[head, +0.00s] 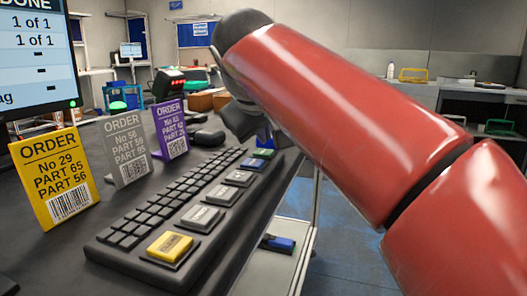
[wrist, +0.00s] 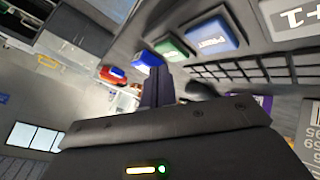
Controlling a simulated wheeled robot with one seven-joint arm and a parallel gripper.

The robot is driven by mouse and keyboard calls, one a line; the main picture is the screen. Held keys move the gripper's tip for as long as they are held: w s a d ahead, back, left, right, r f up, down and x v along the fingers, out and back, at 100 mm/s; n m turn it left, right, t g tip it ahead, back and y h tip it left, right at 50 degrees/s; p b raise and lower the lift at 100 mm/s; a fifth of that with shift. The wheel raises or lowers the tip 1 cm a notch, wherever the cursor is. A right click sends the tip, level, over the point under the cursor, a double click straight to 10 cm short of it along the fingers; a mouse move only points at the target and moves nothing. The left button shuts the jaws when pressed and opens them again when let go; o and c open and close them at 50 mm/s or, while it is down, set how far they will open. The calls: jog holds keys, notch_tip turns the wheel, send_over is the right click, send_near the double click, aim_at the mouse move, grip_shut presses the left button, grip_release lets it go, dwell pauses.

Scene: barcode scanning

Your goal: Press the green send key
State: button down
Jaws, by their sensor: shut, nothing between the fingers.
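The green send key (head: 263,153) is at the far end of the row of large keys on the black keyboard (head: 130,262). In the wrist view the green key (wrist: 173,50) shows next to the blue key (wrist: 214,38), beyond my fingers. My gripper (head: 266,138) is just above and behind the green key in the head view, partly hidden by my red arm. In the wrist view its dark fingers (wrist: 156,88) are together with nothing between them. I cannot tell whether they touch the key.
The large keys include a blue key (head: 253,165), several grey ones and a yellow key (head: 169,246). Yellow (head: 55,177), grey (head: 126,150) and purple (head: 170,128) order cards stand left of the keyboard. A monitor (head: 35,60) and a scanner with red lights (head: 168,82) stand behind.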

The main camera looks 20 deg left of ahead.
aim_at(263, 154)
jog(key=shift+f, duration=0.15)
jog(key=shift+f, duration=0.3)
jog(key=shift+f+b, duration=0.45)
jog(key=shift+b, duration=0.1)
dwell(0.5)
dwell(0.3)
jog(key=shift+r+p, duration=0.85)
jog(key=shift+p, duration=0.15)
jog(key=shift+r, duration=0.1)
notch_tip(263, 154, up, 5)
jog(key=p, duration=0.5)
